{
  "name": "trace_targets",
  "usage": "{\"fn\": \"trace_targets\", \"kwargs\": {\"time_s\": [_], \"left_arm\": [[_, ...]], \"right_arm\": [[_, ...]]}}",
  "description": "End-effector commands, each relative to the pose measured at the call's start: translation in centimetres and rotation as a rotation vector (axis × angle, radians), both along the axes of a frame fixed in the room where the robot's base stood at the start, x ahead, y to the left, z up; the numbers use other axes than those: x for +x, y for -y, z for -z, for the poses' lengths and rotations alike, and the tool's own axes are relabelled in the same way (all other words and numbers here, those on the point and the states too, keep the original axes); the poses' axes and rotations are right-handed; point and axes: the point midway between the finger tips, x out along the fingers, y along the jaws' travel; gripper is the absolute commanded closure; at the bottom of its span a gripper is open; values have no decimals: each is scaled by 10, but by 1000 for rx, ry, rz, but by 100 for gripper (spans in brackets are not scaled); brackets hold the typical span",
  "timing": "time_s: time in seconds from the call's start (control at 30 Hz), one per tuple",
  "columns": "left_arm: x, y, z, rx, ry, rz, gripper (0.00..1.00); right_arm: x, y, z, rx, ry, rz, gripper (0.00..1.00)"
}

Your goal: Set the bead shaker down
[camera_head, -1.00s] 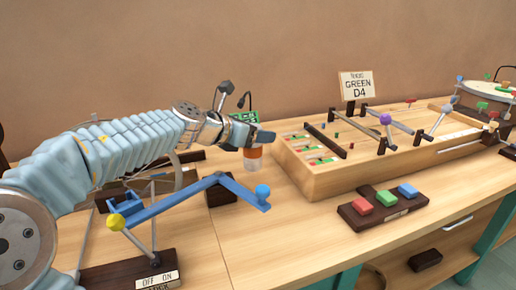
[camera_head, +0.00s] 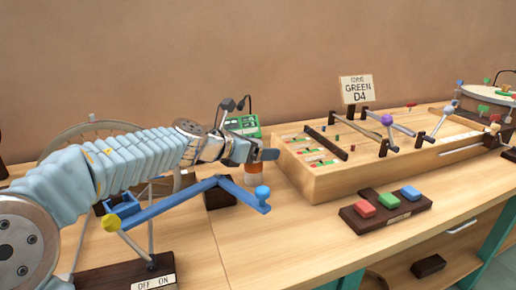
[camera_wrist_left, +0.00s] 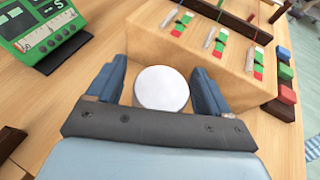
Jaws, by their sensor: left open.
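The bead shaker (camera_head: 253,170), a small cylinder with an orange band, is upright beside the left end of the wooden box in the head view. My left gripper (camera_wrist_left: 159,76) is open around the shaker, with a finger on each side and a visible gap at least on the left. It also shows above the shaker in the head view (camera_head: 266,154). My right gripper is not in view.
The wooden box (camera_head: 330,183) stands close to the right. A blue lever (camera_head: 170,207) with a blue knob crosses in front. A green meter (camera_head: 244,124) stands behind. A dark block with coloured buttons (camera_head: 385,212) lies at front right. Bare bench (camera_head: 270,235) is in front.

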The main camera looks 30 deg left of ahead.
Motion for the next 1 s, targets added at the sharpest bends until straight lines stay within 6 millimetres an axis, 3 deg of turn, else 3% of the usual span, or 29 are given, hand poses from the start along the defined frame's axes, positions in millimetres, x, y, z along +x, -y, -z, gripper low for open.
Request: {"fn": "trace_targets", "kwargs": {"time_s": [0.17,0.63,0.8,1.0], "left_arm": [[-7,-3,-7,1,2,-1,20],[-92,-31,-43,0,2,-3,20],[-105,-34,-48,0,0,-1,20],[-106,-34,-48,0,0,0,20]], "right_arm": [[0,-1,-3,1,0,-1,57],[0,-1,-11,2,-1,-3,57],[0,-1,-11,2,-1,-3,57],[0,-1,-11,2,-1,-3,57]]}}
